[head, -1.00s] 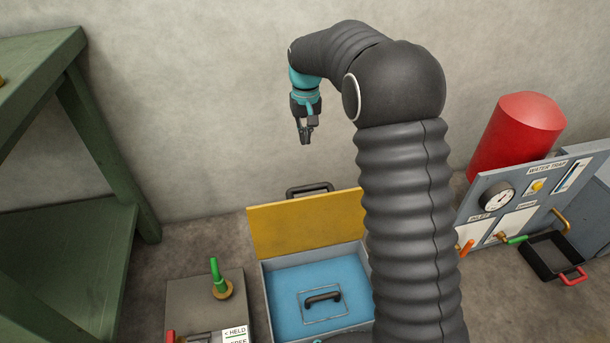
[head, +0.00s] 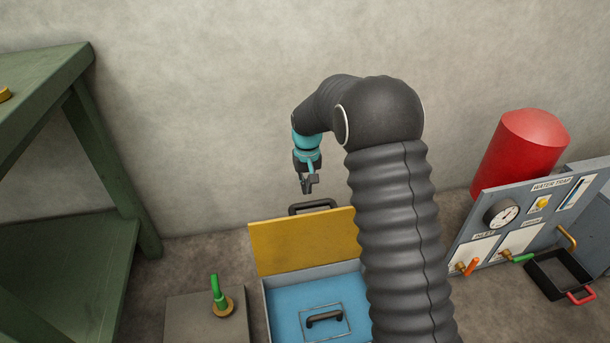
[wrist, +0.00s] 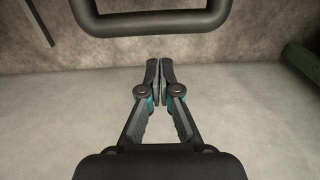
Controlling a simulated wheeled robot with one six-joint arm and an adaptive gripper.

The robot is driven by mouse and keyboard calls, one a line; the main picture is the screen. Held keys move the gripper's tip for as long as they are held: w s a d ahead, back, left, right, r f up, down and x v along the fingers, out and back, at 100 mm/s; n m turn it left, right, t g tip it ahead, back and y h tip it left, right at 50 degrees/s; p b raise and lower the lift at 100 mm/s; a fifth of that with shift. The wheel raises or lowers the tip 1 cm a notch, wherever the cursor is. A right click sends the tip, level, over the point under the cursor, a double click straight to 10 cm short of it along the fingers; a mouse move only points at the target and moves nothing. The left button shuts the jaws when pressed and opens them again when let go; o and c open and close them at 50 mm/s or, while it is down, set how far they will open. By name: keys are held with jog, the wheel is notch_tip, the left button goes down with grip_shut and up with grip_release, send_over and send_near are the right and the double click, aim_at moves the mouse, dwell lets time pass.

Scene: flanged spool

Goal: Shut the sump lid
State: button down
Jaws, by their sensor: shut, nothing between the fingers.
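The sump lid (head: 305,244) is a yellow panel standing open, upright at the back of the sump box (head: 265,296). A dark bar handle (head: 313,206) rises above the lid's top edge, and it also shows large at the top of the wrist view (wrist: 150,22). Inside the box is a blue surface with a small black handle (head: 324,318). My gripper (head: 307,190) is shut and empty, pointing down just above the lid handle in the head view. In the wrist view its fingertips (wrist: 160,64) are together, apart from the handle in the picture. My arm hides the box's right side.
A green bench (head: 110,150) stands at the left. A grey box with a green lever (head: 216,292) is left of the sump. At the right are a water-trap panel (head: 525,210), a red cylinder (head: 520,150) and a black tray (head: 555,275). The wall is behind.

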jog(key=shift+s+d+f, duration=0.1)
jog(key=shift+s+f, duration=0.05)
jog(key=shift+s, duration=0.35)
jog(key=shift+s+d+f, duration=0.1)
jog(key=shift+s+f, duration=0.05)
jog(key=shift+s, duration=0.3)
jog(key=shift+s, duration=0.1)
